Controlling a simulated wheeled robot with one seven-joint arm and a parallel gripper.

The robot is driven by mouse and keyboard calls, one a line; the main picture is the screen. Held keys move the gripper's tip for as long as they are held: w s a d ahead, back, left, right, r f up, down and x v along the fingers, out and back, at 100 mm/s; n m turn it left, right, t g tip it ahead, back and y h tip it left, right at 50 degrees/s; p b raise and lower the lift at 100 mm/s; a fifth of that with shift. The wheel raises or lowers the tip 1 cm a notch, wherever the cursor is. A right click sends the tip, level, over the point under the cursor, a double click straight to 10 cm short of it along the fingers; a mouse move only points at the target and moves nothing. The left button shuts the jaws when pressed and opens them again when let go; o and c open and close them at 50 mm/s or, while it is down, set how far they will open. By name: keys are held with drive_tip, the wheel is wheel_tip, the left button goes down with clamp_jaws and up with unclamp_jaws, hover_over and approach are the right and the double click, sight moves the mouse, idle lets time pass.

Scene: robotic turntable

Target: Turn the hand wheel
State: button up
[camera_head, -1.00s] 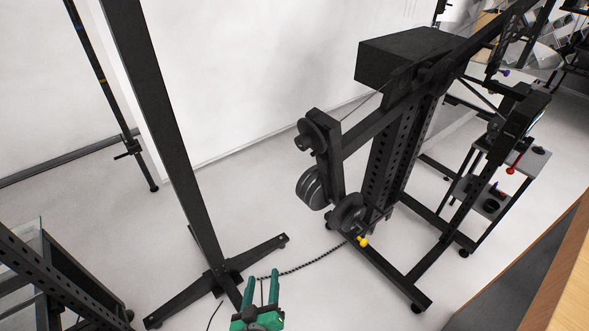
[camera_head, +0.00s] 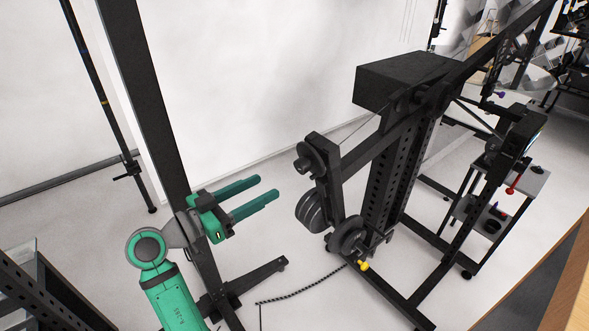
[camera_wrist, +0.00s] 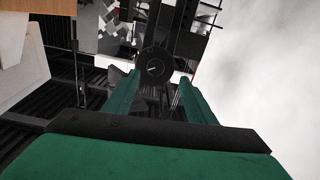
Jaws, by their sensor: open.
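The black machine carries several dark round wheels on its near side. The small upper wheel (camera_head: 310,159) sits at the end of its beam, and a stack of discs (camera_head: 312,210) hangs below. A lower wheel (camera_head: 347,236) has a yellow knob (camera_head: 363,266) beneath it. I cannot tell for sure which is the hand wheel. My green gripper (camera_head: 267,187) is open and empty, left of the wheels, its fingers pointing right toward them. In the wrist view, a black round disc (camera_wrist: 154,65) shows beyond and between the fingers (camera_wrist: 157,98), apart from them.
A black upright post (camera_head: 150,90) on a floor stand stands behind my arm. A black cable (camera_head: 300,288) lies on the floor. A small cart (camera_head: 500,190) stands right of the machine, and a wooden edge (camera_head: 570,270) is at the lower right. Floor between gripper and wheels is clear.

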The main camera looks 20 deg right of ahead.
sight(298, 168)
drive_tip(key=shift+m+g, duration=0.3)
drive_tip(key=shift+m, duration=0.1)
drive_tip(key=x, duration=0.3)
drive_tip(key=r+x, duration=0.1)
drive_tip(key=x, duration=0.6)
drive_tip(key=shift+s+d+r, duration=0.1)
drive_tip(key=shift+d+r, duration=0.2)
drive_tip(key=c, duration=1)
